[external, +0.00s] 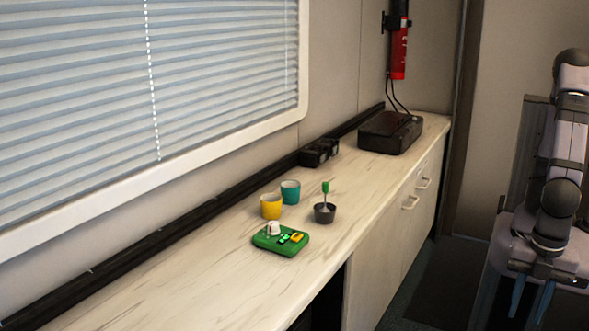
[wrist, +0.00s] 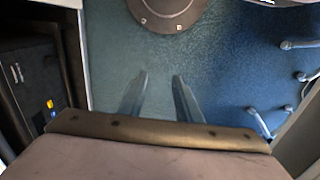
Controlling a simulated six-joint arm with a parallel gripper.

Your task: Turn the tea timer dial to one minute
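The tea timer (external: 267,246) is a green box lying on the countertop, with a white dial (external: 274,228) on its left part and a lit green display and orange marking on its right. Which mark the dial points to is too small to tell. My gripper (external: 526,316) hangs at the lower right of the external view, pointing down, well away from the counter. In the wrist view, the two blue fingers of my gripper (wrist: 160,77) stand apart with nothing between them, above the floor. The timer does not show in the wrist view.
On the counter (external: 180,290) near the timer stand a yellow cup (external: 271,207), a teal cup (external: 290,191) and a dark cup (external: 324,215) holding a green-handled utensil (external: 325,188). A black box (external: 388,134) sits farther back. The counter's front left is clear.

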